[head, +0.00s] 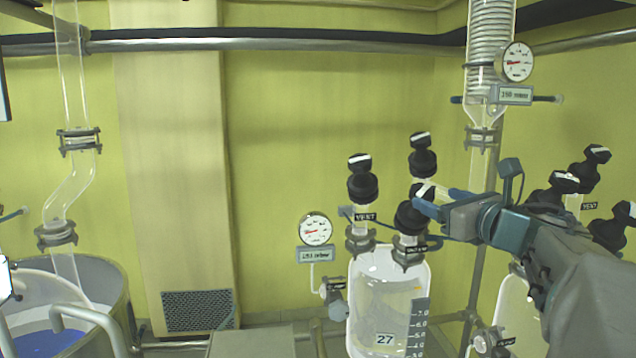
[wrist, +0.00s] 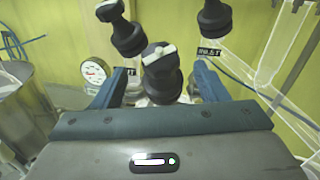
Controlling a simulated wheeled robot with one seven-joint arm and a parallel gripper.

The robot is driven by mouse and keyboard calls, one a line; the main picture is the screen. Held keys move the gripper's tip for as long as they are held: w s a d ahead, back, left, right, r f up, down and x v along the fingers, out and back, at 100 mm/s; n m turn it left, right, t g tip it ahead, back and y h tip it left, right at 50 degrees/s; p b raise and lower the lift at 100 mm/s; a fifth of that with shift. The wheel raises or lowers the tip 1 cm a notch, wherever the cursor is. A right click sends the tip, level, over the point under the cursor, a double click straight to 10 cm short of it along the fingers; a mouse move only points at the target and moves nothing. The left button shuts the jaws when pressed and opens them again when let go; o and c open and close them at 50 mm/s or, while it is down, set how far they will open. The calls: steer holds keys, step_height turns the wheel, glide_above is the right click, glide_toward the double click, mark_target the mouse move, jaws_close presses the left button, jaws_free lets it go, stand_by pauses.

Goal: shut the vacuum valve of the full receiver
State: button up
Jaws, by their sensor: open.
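A clear glass receiver (head: 365,315) marked 27, with a level scale, stands at the lower middle of the head view. Its contents are hard to make out. Three black valves with white-striped knobs stand above it: one with a VENT tag (head: 361,180), one at the back (head: 421,155), and a front one (head: 408,218) whose tag I cannot read. My gripper (head: 424,203) is open at the front valve. In the wrist view, my gripper's (wrist: 161,74) blue fingers stand on both sides of that front valve (wrist: 160,80). Contact is unclear.
A round gauge (head: 314,229) hangs left of the receiver. A second receiver (head: 513,318) with black valves (head: 590,167) stands at the right, partly behind my arm. A glass column (head: 490,60) with a gauge (head: 516,62) rises behind. A steel vessel (head: 105,285) stands left.

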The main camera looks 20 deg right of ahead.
mark_target(417, 190)
steer(key=w+p, duration=0.1)
steer(key=w, duration=0.7)
steer(key=shift+d+p, duration=0.15)
steer(key=shift+p, duration=0.25)
steer(key=c, duration=1)
